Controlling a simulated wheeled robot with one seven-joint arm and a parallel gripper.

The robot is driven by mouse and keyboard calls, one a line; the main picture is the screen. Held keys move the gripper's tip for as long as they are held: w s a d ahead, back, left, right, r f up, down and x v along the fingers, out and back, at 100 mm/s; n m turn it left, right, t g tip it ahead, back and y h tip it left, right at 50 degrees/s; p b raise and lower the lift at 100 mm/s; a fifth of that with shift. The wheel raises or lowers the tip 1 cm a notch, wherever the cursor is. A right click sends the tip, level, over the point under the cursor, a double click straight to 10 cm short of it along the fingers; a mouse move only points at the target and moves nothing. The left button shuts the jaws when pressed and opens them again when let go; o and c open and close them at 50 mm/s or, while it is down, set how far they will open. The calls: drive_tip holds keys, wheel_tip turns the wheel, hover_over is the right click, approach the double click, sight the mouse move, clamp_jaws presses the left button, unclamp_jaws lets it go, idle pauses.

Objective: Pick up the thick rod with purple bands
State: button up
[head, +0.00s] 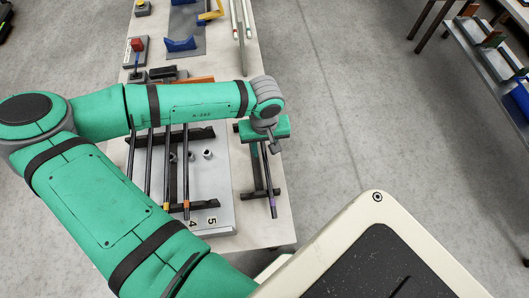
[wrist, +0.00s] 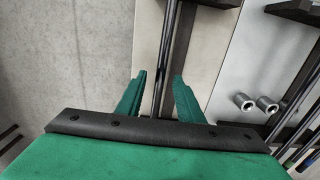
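The black rod with a purple band (head: 271,196) lies across a dark stand at the right edge of the table in the head view. Its upper part is hidden under my arm and gripper. My gripper (head: 270,143) is above the rod. In the wrist view a dark rod (wrist: 168,45) runs lengthwise between the two green fingers of my gripper (wrist: 160,76). The fingers are open and apart, with gaps beside the rod. No purple band shows in the wrist view.
Several other dark rods, some with orange bands (head: 186,204), lie on a numbered grey tray (head: 222,215) to the left. Small metal cylinders (head: 207,154) stand there. The table (head: 283,225) continues upward with blue and yellow items.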

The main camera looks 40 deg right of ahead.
clamp_jaws()
drive_tip(key=shift+r, duration=0.15)
